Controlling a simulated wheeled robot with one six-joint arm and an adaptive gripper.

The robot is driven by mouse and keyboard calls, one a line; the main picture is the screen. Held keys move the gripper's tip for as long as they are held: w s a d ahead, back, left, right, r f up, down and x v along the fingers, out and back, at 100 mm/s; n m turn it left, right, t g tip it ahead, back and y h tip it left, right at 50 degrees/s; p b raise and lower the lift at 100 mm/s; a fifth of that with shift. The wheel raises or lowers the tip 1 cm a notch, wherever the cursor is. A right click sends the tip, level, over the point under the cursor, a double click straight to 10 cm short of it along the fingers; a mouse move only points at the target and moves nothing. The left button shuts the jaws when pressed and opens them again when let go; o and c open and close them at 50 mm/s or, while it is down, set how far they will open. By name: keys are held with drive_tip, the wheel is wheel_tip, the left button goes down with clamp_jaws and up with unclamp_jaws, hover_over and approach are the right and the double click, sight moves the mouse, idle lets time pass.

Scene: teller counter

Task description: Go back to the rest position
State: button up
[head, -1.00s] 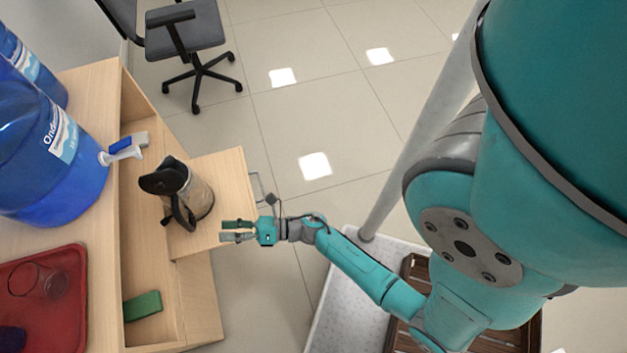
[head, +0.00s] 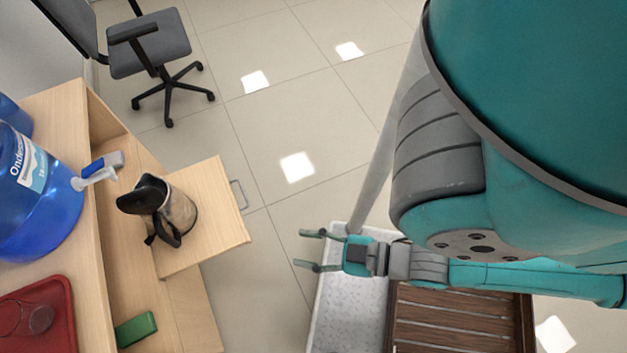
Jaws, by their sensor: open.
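My gripper (head: 314,250) is open and empty, its two fingers pointing left. It is over the left edge of my own base, apart from the counter. The pulled-out wooden board (head: 222,228) with a metal handle lies to its left, with a clear gap between them. A beige and black jug (head: 178,212) stands on the board near the counter, and nothing touches it.
A wooden counter (head: 112,270) runs along the left with a blue water bottle (head: 45,215), a red tray (head: 52,318) holding a glass, and a green block (head: 136,329). An office chair (head: 150,50) stands at the back left. Tiled floor (head: 270,130) is free between.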

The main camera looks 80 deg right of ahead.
drive_tip(key=shift+s+r+m+g, duration=0.3)
drive_tip(key=shift+s+r+m, duration=0.15)
drive_tip(key=shift+m, duration=0.15)
